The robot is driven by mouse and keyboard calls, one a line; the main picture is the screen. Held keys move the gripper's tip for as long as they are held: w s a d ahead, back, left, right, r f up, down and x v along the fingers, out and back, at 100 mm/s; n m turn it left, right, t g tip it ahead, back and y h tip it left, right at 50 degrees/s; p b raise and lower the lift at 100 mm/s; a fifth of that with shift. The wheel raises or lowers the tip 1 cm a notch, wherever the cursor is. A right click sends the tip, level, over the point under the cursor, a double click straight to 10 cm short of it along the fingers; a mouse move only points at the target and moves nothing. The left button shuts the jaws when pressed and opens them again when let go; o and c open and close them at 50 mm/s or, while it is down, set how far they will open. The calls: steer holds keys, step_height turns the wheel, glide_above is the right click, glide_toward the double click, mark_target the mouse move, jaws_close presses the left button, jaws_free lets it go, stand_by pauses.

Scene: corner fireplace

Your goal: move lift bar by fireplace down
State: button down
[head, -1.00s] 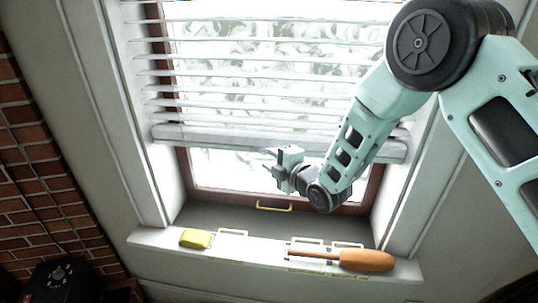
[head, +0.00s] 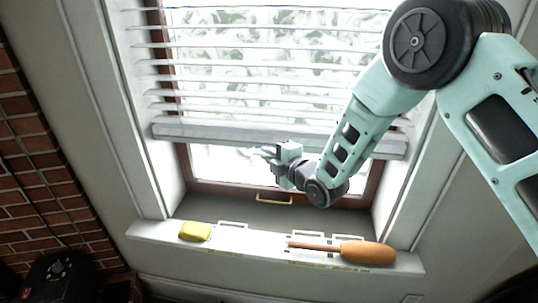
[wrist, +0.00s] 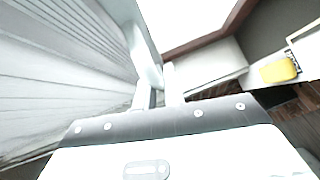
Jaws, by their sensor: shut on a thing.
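The lift bar (head: 215,132) is the pale bottom rail of the white window blind. It hangs across the upper part of the window, with bare glass below it. My gripper (head: 270,152) is at the bar's lower edge, near the middle. In the wrist view, the bar (wrist: 138,42) runs up from between my gripper's fingers (wrist: 160,82), which are shut on it. The exact contact is small and partly hidden. My forearm covers part of the bar's right side in the head view.
A yellow handle (head: 273,199) is on the brown window frame. A brick wall (head: 35,170) stands at the left. White side walls flank the window.

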step_height(320, 180, down, 22)
steer(key=b, duration=1.8)
steer(key=shift+b, duration=0.35)
steer(key=shift+d, duration=0.1)
steer(key=c, duration=1.5)
jaws_free()
steer(key=shift+r, duration=0.1)
steer(key=b+v, duration=0.1)
steer(key=v, duration=1.6)
steer(key=shift+s+d+r, duration=0.1)
steer(key=shift+s+r, duration=0.05)
steer(key=shift+s, duration=0.05)
